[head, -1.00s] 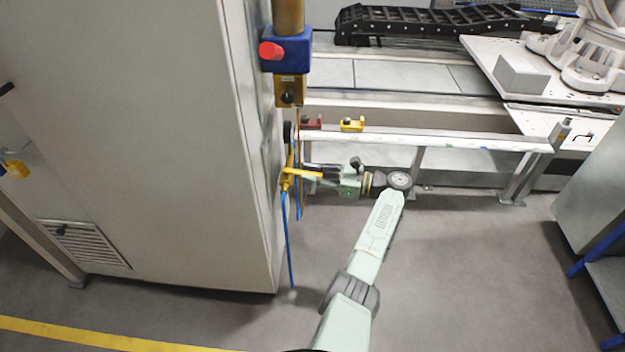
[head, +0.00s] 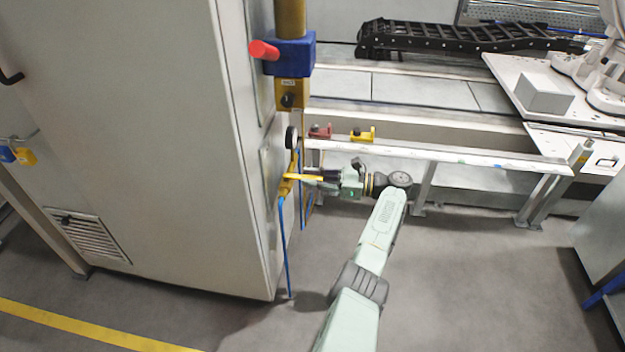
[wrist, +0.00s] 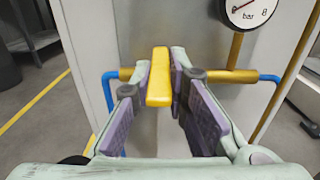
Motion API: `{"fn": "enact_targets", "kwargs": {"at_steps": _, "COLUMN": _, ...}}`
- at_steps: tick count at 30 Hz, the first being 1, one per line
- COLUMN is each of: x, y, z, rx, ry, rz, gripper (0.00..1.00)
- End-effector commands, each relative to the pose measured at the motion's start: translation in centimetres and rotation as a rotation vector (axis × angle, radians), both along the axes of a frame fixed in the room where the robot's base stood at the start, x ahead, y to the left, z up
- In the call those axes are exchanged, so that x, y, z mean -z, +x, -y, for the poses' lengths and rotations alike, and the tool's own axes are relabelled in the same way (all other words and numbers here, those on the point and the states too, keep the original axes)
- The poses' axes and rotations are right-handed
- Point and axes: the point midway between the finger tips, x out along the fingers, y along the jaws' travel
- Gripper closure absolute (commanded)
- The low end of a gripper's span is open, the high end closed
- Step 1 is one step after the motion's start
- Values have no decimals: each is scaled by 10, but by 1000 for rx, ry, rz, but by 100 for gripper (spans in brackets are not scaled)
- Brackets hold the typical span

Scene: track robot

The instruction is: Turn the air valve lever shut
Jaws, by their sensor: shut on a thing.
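The yellow air valve lever (head: 303,177) sticks out to the right from a brass valve and pipe on the side of the grey cabinet. In the wrist view the lever (wrist: 159,76) points towards me, across the horizontal brass pipe (wrist: 230,75). My gripper (head: 322,178) is level with the lever, at its outer end. In the wrist view, my purple-padded fingers are shut on the lever, one on each side. The valve body behind the lever is mostly hidden. Blue hoses (head: 285,245) run from the pipe; one hangs down the cabinet.
A pressure gauge (wrist: 250,8) sits right of the lever in the wrist view. The cabinet (head: 140,130) stands close at left. A blue block with a red button (head: 264,50) is above the valve. A white rail (head: 450,155) runs behind my arm. Floor right of my arm is clear.

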Motion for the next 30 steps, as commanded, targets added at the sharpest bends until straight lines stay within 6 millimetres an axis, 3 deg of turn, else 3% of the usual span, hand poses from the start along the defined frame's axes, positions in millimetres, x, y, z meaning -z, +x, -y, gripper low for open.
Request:
{"fn": "enact_targets", "kwargs": {"at_steps": 7, "x": 1, "y": 0, "z": -3, "rx": -3, "ry": -3, "rz": -2, "gripper": 100}}
{"fn": "enact_targets", "kwargs": {"at_steps": 8, "x": 1, "y": 1, "z": -3, "rx": -3, "ry": -3, "rz": -2, "gripper": 84}}
{"fn": "enact_targets", "kwargs": {"at_steps": 16, "x": 0, "y": 0, "z": -1, "rx": 0, "ry": -1, "rz": -1, "gripper": 66}}
{"fn": "enact_targets", "kwargs": {"at_steps": 26, "x": 0, "y": 0, "z": 2, "rx": 1, "ry": -1, "rz": 0, "gripper": 65}}
{"fn": "enact_targets", "kwargs": {"at_steps": 30, "x": -1, "y": -2, "z": 19, "rx": 5, "ry": -1, "rz": -1, "gripper": 65}}
